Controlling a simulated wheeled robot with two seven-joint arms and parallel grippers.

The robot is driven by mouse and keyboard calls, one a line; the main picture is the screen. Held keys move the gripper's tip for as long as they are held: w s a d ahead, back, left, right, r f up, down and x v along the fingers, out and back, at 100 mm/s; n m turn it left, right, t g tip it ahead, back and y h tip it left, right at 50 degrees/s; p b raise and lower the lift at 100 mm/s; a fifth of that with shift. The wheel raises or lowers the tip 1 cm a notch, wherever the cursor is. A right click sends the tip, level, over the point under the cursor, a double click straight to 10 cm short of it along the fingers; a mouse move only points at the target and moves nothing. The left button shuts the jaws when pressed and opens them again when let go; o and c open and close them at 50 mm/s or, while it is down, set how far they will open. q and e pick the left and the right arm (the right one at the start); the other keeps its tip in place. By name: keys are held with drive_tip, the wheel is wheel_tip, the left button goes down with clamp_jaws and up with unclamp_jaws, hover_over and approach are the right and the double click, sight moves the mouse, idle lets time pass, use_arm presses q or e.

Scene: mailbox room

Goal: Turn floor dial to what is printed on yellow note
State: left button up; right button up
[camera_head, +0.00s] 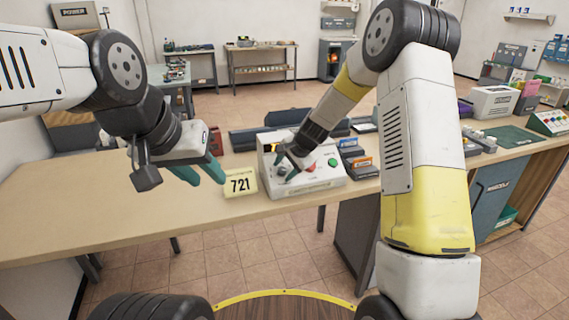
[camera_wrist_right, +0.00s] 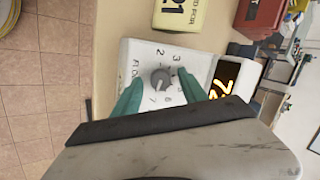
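My right gripper (camera_head: 287,171) is over the box. In the wrist view its teal fingers are apart, one on each side of the dial, with a gap visible. My left gripper (camera_head: 208,180) is open and empty, just left of the note.
A lit orange display (camera_wrist_right: 224,80) is beside the dial. Small dark blocks (camera_head: 352,155) with colored labels stand right of the box, and dark trays (camera_head: 262,138) lie behind it. The table's left part (camera_head: 80,205) is clear.

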drive_tip(key=v, duration=0.7)
drive_tip(key=shift+r, duration=0.35)
drive_tip(key=shift+s+d, duration=0.1)
drive_tip(key=shift+s, duration=0.05)
drive_tip(key=s+d+r+n, duration=0.2)
drive_tip(key=s+r, duration=0.4)
drive_tip(key=s, duration=0.1)
drive_tip(key=s+d+r+n, duration=0.3)
drive_tip(key=s+r, duration=0.3)
drive_tip(key=r, duration=0.1)
drive_tip(key=s+d+r+n+h, duration=0.1)
drive_tip(key=s+d+n, duration=0.1)
drive_tip(key=s, duration=0.8)
drive_tip(key=s+d+r+n+h, duration=0.1)
drive_tip(key=s+d, duration=0.3)
drive_tip(key=s, duration=0.5)
drive_tip(key=shift+s+d+n+t, duration=0.3)
drive_tip(key=shift+s+n, duration=0.1)
drive_tip(key=shift+n, duration=0.4)
drive_tip(key=shift+a+r, duration=0.1)
drive_tip(key=shift+r, duration=0.05)
